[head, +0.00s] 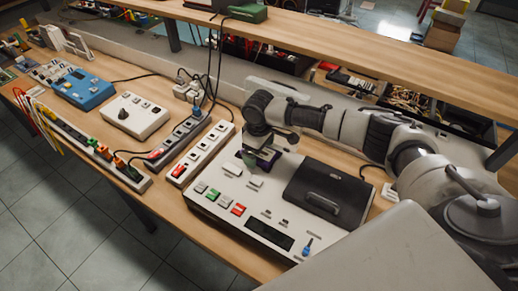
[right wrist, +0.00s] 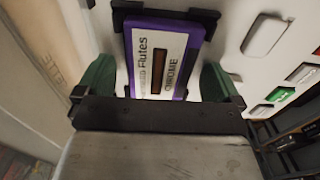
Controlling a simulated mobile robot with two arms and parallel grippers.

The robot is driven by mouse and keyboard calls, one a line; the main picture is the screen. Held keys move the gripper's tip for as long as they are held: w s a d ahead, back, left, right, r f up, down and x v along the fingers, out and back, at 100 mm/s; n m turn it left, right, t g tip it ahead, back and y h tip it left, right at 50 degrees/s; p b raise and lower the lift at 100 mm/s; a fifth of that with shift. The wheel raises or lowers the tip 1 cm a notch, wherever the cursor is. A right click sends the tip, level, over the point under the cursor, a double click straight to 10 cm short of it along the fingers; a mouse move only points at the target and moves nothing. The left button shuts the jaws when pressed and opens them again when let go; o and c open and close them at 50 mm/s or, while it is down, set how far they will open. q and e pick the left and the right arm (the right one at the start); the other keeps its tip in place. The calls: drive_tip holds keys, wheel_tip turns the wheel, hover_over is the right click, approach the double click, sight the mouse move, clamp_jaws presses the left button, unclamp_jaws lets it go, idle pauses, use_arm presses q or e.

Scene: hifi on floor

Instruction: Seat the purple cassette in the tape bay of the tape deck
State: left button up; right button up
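The purple cassette (right wrist: 160,65) has a white label and lies face up between the green fingers of my right gripper (right wrist: 158,82) in the right wrist view. A narrow gap shows on each side of it, so the gripper looks open around it. The cassette's far end is at the black bracket of the tape bay (right wrist: 200,16); its near end is hidden by my gripper, and I cannot tell how deep it sits. In the head view my right gripper (head: 252,160) is low over the back left of the tape deck (head: 225,196), with a bit of purple (head: 271,155) showing beside it. My left gripper is not in view.
A black lid with a handle (head: 325,194) covers the deck's right part. White power strips (head: 205,152), a white box with a knob (head: 135,117) and a blue device (head: 83,88) stand to the left. A wooden shelf (head: 330,47) runs behind the deck.

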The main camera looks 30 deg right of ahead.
wheel_tip(320, 180, up, 17)
drive_tip(key=p, duration=0.7)
idle(1.2)
drive_tip(key=shift+f, duration=0.2)
idle(0.6)
